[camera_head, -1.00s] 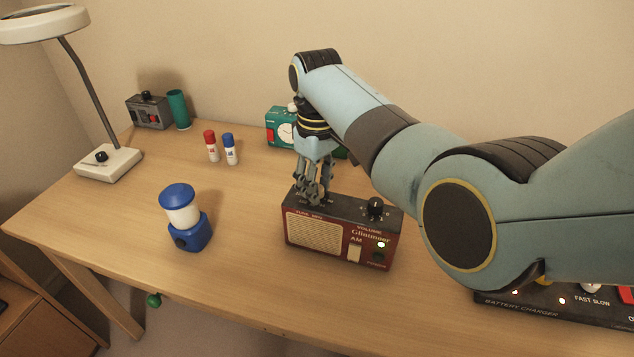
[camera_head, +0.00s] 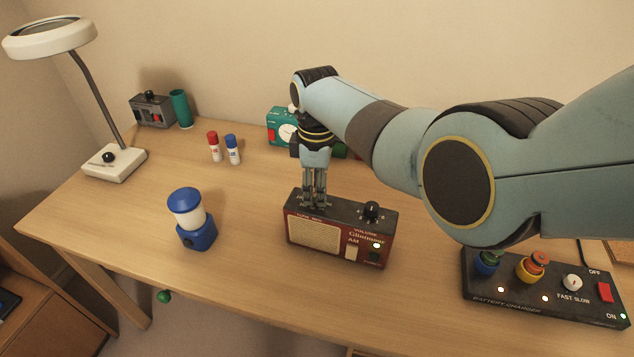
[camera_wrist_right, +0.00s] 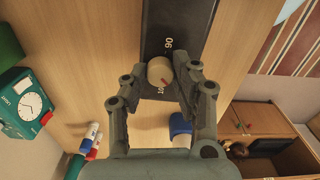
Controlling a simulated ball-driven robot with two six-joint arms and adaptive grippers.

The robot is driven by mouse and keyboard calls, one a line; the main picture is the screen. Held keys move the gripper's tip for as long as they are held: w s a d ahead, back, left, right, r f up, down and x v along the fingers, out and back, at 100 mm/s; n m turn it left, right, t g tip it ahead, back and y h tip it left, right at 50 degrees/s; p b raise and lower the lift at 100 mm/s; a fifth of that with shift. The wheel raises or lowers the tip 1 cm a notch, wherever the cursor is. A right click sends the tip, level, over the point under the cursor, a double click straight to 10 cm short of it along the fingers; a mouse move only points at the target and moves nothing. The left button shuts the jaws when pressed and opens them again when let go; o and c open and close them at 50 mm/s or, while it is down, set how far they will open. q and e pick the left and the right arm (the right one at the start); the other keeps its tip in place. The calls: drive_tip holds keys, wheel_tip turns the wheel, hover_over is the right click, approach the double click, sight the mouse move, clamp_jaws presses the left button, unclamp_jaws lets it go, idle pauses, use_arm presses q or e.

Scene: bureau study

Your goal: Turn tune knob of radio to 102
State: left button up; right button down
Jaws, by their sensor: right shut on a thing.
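The radio (camera_head: 341,249) is a dark red box with a black top, standing upright on the desk and facing the front edge. Its black volume knob (camera_head: 371,209) is on the right of the top. The tune knob (camera_wrist_right: 159,69) is pale with a red mark and shows in the wrist view between my fingers. A "90" is printed beyond it; another number by it is partly hidden. My right gripper (camera_head: 314,203) points down onto the left part of the radio's top, shut on the tune knob. The gripper hides this knob in the head view. My left gripper is not in view.
A battery charger (camera_head: 540,311) lies at the right, below my right arm. A blue lantern (camera_head: 196,236) stands left of the radio. A green clock (camera_head: 279,122) is behind it. Two markers, a lamp (camera_head: 117,163) and a green cup (camera_head: 181,110) are further left.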

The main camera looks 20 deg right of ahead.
drive_tip(key=shift+n, duration=0.5)
drive_tip(key=c, duration=1)
unclamp_jaws()
drive_tip(key=shift+a, duration=0.1)
drive_tip(key=shift+r, duration=0.15)
wheel_tip(320, 180, up, 12)
drive_tip(key=shift+f, duration=0.2)
drive_tip(key=shift+s+f, duration=0.1)
